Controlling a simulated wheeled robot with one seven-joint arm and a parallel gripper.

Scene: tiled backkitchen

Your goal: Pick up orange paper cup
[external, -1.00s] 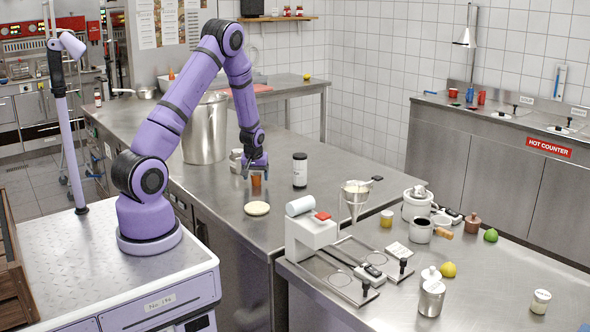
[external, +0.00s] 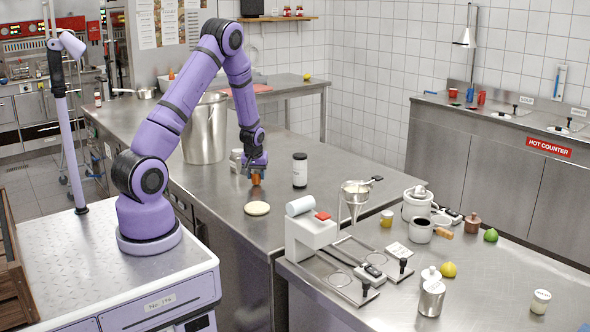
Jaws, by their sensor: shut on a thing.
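The orange paper cup (external: 256,181) is small and stands on the steel counter, below the end of my arm. My gripper (external: 256,174) points straight down over it and is shut on the cup, with its fingers at the cup's sides. The fingers hide part of the cup. I cannot tell any gap between the cup's bottom and the counter.
A pale round plate (external: 257,208) lies in front. A large steel pot (external: 204,130) stands behind to the left. A white coffee machine (external: 308,235) is at the front right.

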